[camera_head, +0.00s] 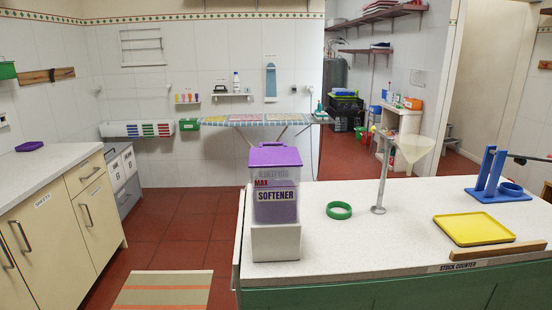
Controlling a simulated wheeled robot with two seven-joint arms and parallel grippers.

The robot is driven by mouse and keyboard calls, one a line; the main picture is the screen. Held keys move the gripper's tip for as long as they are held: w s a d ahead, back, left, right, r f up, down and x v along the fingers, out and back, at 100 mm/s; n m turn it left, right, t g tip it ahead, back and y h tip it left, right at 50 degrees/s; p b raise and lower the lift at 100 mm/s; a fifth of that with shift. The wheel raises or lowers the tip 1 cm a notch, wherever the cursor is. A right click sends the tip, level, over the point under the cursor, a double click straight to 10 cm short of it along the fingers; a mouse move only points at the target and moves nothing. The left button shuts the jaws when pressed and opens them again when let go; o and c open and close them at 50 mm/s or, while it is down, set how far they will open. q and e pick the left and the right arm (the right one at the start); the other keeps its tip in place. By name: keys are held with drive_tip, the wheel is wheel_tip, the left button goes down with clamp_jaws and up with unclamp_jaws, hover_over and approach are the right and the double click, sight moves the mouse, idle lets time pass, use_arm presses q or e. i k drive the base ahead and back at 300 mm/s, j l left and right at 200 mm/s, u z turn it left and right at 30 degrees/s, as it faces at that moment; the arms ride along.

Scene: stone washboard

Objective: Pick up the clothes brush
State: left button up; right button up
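I cannot make out the clothes brush with certainty in the head view. A small dark object (220,88) sits on a little wall shelf at the back, too small to identify. A dark brown object (547,191) is cut off by the right edge of the picture, at the end of the counter, and I cannot tell what it is. Neither of my grippers is in view.
A white counter (340,255) holds a purple-lidded softener container (275,190), green ring (339,210), funnel stand (381,190), yellow tray (475,229) and blue rack (490,180). A cream cabinet (55,225) stands left. Red floor between them is open, with a striped mat (165,290).

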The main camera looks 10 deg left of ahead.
sight(216, 91)
drive_tip(key=i+j+u, duration=0.2)
drive_tip(key=j+u, duration=0.15)
drive_tip(key=j, duration=0.2)
drive_tip(key=i+j+u, duration=0.35)
drive_tip(key=j, duration=0.2)
drive_tip(key=i+j+u, duration=0.4)
drive_tip(key=i+j, duration=0.2)
drive_tip(key=i, duration=0.25)
drive_tip(key=i+j+z, duration=0.15)
drive_tip(key=i, duration=0.3)
drive_tip(key=i+l+z, duration=0.1)
drive_tip(key=i+z, duration=0.2)
drive_tip(key=i, duration=0.7)
drive_tip(key=i+j+z, duration=0.25)
drive_tip(key=i, duration=0.75)
drive_tip(key=i+l, duration=0.05)
drive_tip(key=l, duration=0.1)
